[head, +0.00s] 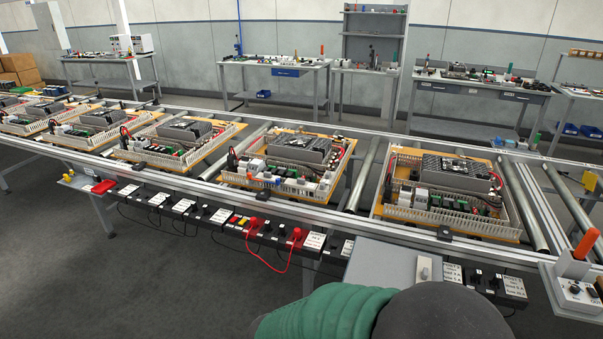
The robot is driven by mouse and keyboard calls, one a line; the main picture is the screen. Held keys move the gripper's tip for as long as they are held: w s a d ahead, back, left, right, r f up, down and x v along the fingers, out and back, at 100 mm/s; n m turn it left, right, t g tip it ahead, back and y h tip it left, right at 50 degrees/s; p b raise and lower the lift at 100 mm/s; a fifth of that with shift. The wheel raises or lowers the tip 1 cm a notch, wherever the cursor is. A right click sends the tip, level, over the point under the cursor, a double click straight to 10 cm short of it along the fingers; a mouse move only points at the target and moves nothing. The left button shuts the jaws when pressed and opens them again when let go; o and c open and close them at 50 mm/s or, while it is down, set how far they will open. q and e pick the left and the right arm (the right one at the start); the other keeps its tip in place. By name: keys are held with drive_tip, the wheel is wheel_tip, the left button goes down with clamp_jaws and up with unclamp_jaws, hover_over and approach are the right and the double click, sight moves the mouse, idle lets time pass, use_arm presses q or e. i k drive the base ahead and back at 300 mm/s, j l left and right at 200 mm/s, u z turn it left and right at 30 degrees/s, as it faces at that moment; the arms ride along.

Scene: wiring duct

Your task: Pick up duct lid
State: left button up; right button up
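Several wooden panels with electrical parts sit in a row on a conveyor. White slotted wiring ducts edge them, such as the front duct (440,217) of the right panel and the front duct (272,184) of the middle panel. These ducts look open on top. I cannot pick out a separate duct lid for certain. Neither my left nor my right gripper is in view. A green ribbed sleeve and a dark rounded shape fill the bottom centre and hide part of the floor and conveyor front.
The conveyor's front rail (330,217) carries black control strips and a red cable (268,262). A grey flat surface (378,268) juts out at the front. An orange-handled tool (580,243) stands at right. Workbenches line the back wall. Floor at left is clear.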

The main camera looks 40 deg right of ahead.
sight(329, 177)
drive_tip(key=i+j, duration=0.15)
drive_tip(key=i, duration=0.6)
drive_tip(key=i+j+z, duration=0.1)
drive_tip(key=i, duration=0.65)
drive_tip(key=i+z, duration=0.5)
drive_tip(key=z, duration=0.2)
drive_tip(key=i+j+z, duration=0.1)
drive_tip(key=i+z, duration=0.15)
drive_tip(key=z, duration=0.15)
drive_tip(key=i+l+z, duration=0.3)
drive_tip(key=z, duration=0.15)
drive_tip(key=i+l+z, duration=0.15)
drive_tip(key=i+z, duration=0.8)
